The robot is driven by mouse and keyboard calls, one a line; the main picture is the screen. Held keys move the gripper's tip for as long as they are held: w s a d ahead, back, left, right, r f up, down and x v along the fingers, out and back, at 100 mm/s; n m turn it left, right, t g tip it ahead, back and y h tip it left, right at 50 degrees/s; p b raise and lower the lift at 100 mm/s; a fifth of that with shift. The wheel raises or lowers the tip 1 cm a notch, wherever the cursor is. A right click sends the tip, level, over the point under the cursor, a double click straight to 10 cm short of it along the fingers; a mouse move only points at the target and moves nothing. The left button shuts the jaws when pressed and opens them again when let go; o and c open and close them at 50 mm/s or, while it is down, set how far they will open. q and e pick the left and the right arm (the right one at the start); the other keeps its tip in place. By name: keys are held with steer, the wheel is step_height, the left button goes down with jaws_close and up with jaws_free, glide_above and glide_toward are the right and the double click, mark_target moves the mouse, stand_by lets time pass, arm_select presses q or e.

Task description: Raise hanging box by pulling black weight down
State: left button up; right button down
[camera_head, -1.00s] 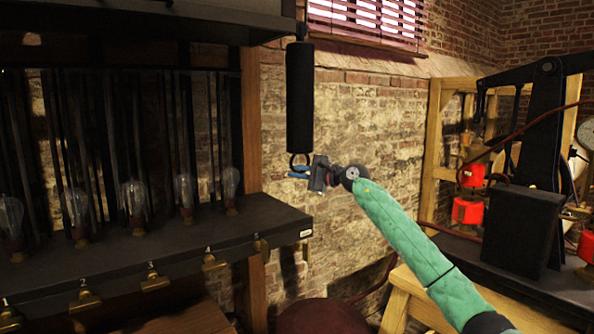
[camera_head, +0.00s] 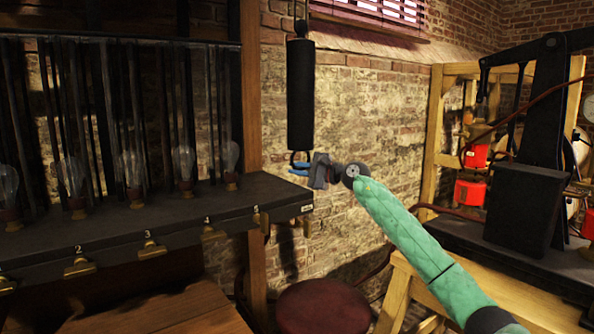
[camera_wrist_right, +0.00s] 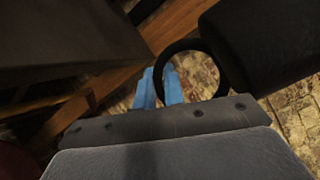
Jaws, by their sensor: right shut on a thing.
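The black cylindrical weight (camera_head: 301,95) hangs upright in front of the brick wall, with a ring (camera_head: 301,160) at its bottom. In the right wrist view, the ring (camera_wrist_right: 164,60) and part of the weight (camera_wrist_right: 262,45) show at the upper right. My right gripper (camera_head: 301,168) is shut on the ring, directly below the weight. Its blue fingers (camera_wrist_right: 160,88) show at the ring's left edge, partly hidden by the gripper body. The hanging box is not in the head view now. My left gripper is not in view.
A dark shelf (camera_head: 150,232) with glass bulbs (camera_head: 132,170) and brass numbered tabs stands to the left. A round red-brown stool top (camera_head: 322,306) is below. A wooden bench (camera_head: 405,290) and black machine (camera_head: 525,205) stand to the right.

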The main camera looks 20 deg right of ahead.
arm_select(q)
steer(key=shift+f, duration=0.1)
arm_select(e)
steer(key=shift+d+f, duration=0.1)
steer(key=shift+f, duration=0.3)
steer(key=c, duration=1.5)
jaws_free()
steer(key=shift+c, duration=0.2)
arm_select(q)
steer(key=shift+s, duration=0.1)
arm_select(e)
steer(key=shift+o, duration=0.2)
steer(key=shift+w+d, duration=0.1)
